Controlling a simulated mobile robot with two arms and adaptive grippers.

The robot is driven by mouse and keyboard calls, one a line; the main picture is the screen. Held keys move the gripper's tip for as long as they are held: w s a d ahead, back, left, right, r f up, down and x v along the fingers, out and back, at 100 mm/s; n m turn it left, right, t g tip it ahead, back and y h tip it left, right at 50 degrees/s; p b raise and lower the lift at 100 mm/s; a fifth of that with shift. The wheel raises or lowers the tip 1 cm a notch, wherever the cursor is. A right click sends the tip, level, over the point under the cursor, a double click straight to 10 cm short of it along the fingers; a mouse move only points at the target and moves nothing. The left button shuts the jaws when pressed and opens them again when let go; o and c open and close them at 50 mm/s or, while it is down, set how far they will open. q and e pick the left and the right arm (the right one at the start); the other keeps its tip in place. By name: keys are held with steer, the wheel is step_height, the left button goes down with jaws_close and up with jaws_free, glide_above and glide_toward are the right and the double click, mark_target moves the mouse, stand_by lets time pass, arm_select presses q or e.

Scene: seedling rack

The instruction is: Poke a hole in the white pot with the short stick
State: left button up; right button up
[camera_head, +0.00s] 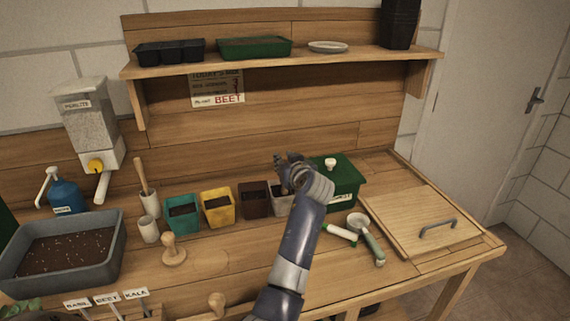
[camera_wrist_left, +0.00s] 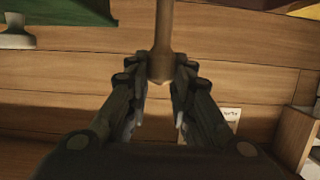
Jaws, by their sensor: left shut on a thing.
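The white pot (camera_head: 279,200) stands at the right end of a row of pots, with dark soil in it. My left gripper (camera_head: 288,168) is above it, and my forearm and wrist hide its right part. In the left wrist view, my left gripper (camera_wrist_left: 160,82) is shut on a wooden stick (camera_wrist_left: 162,35), the short stick, which runs out at the top edge. Its far end and the pot are out of that view. In the head view the stick is mostly hidden, so I cannot tell whether it touches the soil. My right gripper is not in view.
A brown pot (camera_head: 254,204), a yellow pot (camera_head: 219,218) and a teal pot (camera_head: 184,226) stand left of it. A green box (camera_head: 345,175) stands close right. A longer stick (camera_head: 142,174) leans in a cup (camera_head: 150,206); another cup (camera_head: 149,236) looks empty.

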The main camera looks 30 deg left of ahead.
arm_select(q)
steer(key=shift+r+p, duration=3.2)
steer(key=shift+r, duration=1.65)
steer(key=shift+f, duration=0.1)
